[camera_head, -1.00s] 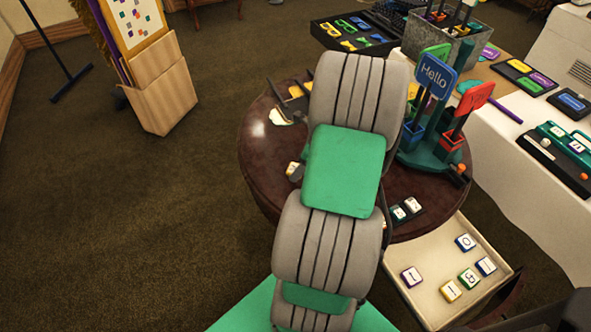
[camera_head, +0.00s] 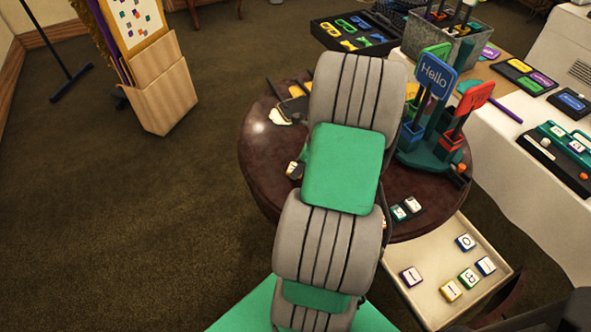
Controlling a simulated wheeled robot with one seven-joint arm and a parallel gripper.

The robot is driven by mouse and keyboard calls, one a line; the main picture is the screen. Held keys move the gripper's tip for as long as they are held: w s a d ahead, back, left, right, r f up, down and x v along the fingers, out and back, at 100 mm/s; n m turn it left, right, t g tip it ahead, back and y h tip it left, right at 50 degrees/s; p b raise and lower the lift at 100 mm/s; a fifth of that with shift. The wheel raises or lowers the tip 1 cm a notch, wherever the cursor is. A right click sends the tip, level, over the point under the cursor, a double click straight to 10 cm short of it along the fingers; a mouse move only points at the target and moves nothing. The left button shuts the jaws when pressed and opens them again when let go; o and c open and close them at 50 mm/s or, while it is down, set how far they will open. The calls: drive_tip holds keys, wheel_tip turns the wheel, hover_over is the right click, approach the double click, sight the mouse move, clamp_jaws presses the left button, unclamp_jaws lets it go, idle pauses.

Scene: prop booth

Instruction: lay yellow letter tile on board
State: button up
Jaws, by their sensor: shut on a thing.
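My gripper is hidden behind my own arm, so its fingers and anything in them cannot be seen. A small dark board (camera_head: 421,213) with a green-edged and a white letter tile (camera_head: 412,204) lies at the front right of the round table, partly covered by my arm. A yellow-edged letter tile (camera_head: 451,291) lies in the open pale drawer below the table edge. A small pale and dark item (camera_head: 294,170) shows at the left edge of my arm; I cannot tell what it is.
The round dark table (camera_head: 262,165) also bears a green stand (camera_head: 428,153) with signs at the right. The pale drawer (camera_head: 478,226) juts out in front with several tiles. A white-clothed table (camera_head: 520,170) stands at the right. Carpet at the left is open.

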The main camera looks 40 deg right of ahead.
clamp_jaws()
